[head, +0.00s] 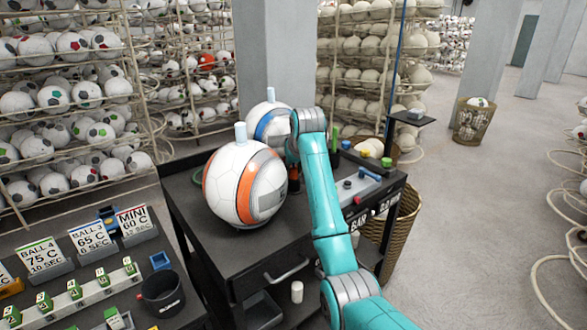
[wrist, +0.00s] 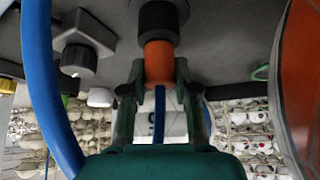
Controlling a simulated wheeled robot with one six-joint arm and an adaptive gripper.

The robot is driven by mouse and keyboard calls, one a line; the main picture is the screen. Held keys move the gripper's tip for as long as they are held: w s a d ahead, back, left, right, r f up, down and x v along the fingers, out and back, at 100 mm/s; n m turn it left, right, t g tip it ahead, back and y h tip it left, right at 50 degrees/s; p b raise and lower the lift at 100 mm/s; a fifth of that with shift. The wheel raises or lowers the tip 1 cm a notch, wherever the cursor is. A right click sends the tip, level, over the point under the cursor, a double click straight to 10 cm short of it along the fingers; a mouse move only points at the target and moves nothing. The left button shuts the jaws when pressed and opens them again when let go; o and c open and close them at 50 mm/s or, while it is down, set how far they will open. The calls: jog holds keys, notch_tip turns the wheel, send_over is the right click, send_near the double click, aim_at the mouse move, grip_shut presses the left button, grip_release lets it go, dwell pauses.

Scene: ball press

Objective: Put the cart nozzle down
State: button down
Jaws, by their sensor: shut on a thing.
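The cart nozzle (wrist: 159,62) shows in the wrist view as an orange cylinder with a black collar at its upper end in the picture. My gripper (wrist: 155,88) is shut on its orange part, one green finger on each side. The black cart (head: 183,205) stands in the middle of the head view. There my teal arm reaches over the cart, and the gripper and nozzle are mostly hidden behind the arm and the front ball. I cannot tell whether the nozzle touches the cart top.
A large orange-striped ball (head: 234,182) stands on the cart left of my arm, with a blue-striped ball (head: 264,115) behind it. A blue hose (wrist: 42,85) curves down the wrist view's left side. Small tools and a blue bar (head: 369,173) lie on the cart's right.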

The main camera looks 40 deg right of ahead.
jog(key=shift+f, duration=0.1)
jog(key=c, duration=0.9)
grip_release()
jog(key=shift+r, duration=0.3)
jog(key=shift+v, duration=3.6)
